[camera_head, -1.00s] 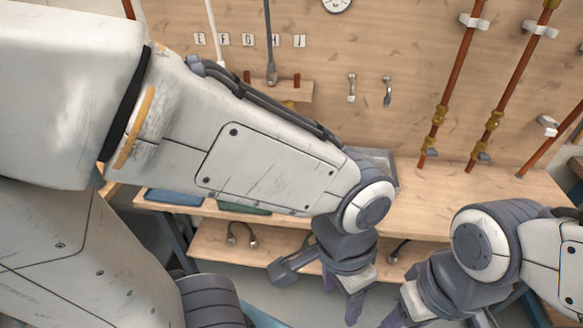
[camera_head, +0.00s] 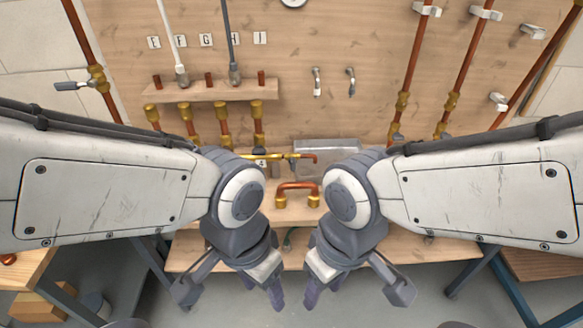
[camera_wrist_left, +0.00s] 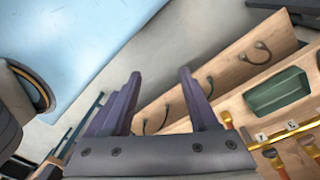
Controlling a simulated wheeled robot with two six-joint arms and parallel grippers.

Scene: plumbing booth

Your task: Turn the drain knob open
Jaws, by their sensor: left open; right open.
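My left gripper (camera_head: 264,290) hangs low in the middle of the head view, in front of the bench. In the left wrist view its two purple fingers (camera_wrist_left: 160,78) stand apart with nothing between them. My right gripper (camera_head: 323,289) hangs close beside it, also open, with no object seen in it. A valve with a grey lever handle (camera_head: 72,86) sits on a copper pipe at the far left of the wall. Brass fittings and valves also show on the pipes at right. I cannot tell which part is the drain knob. Neither gripper touches a valve.
A bench (camera_head: 270,215) with a lower shelf (camera_head: 420,250) runs along the wooden wall. A brass pipe assembly (camera_head: 270,157), a copper U-shaped pipe (camera_head: 297,186) and a grey metal box (camera_head: 325,147) are on it. Several copper pipes (camera_head: 223,122) hang below a small ledge.

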